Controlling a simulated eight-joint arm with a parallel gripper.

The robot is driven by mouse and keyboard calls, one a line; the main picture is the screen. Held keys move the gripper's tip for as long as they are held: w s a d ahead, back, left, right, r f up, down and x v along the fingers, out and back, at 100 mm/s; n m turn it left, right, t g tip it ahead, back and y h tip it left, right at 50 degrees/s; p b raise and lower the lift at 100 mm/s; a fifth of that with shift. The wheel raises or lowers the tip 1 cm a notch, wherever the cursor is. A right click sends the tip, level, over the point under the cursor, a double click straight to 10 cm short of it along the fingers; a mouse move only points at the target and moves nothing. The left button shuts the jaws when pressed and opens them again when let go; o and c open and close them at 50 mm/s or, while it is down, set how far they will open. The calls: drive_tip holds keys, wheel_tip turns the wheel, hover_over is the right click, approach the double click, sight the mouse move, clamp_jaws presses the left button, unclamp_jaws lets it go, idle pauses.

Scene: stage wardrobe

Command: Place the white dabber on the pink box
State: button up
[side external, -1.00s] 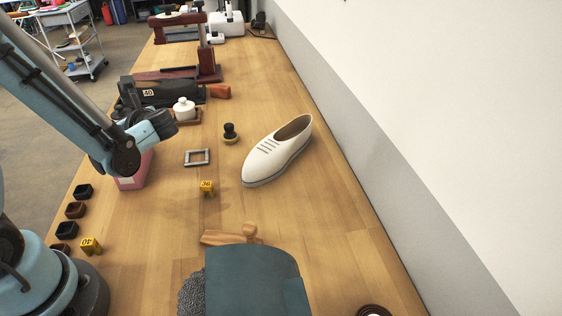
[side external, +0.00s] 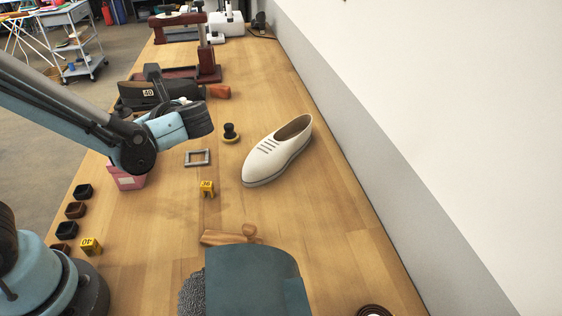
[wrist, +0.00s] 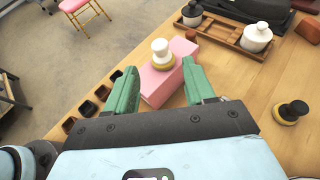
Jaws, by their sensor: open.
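In the wrist view, the white dabber (wrist: 161,50), with a white knob and a yellowish base, stands upright on top of the pink box (wrist: 156,85), near its far end. My gripper (wrist: 159,66) is open. Its two green fingers point toward the dabber, one on each side of the box in the picture, with clear gaps to the dabber. In the side external view, part of the pink box (side external: 127,178) shows below my arm. The dabber and my fingertips are hidden there.
A wooden tray (wrist: 228,34) holds a white lidded pot (wrist: 257,37) and a dark-based container. A black dabber (wrist: 290,111) stands to the right. A grey frame (side external: 197,157), a white shoe (side external: 277,150) and a yellow 36 tag (side external: 207,188) lie on the table.

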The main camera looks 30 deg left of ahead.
drive_tip(key=d+n+t+h, duration=0.7)
drive_tip(key=d+n+h, duration=0.3)
drive_tip(key=n, duration=0.8)
drive_tip(key=h, duration=0.3)
drive_tip(key=shift+s, duration=0.4)
